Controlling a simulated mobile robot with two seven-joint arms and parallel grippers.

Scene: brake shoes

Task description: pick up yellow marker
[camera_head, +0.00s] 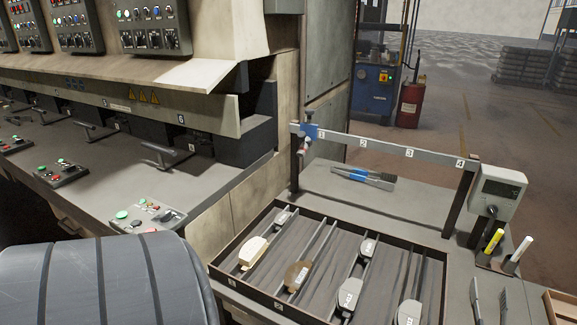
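A yellow marker (494,242) stands tilted in a small dark holder (496,264) on the right of the bench. A white marker (520,250) stands beside it in the same holder. Two slim grey fingers at the bottom right look like my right gripper (489,291). They are apart with nothing visible between them, just below the holder in the picture and not touching the yellow marker. The rest of this gripper is cut off by the frame. My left gripper is not in view.
A tray (238,284) with divider bars and several brake shoes lies left of the markers. A measuring box (497,192) on a numbered rail (385,149) stands close behind them. A wooden box (562,308) is at the right edge. Blue-handled tools (362,178) lie behind the tray.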

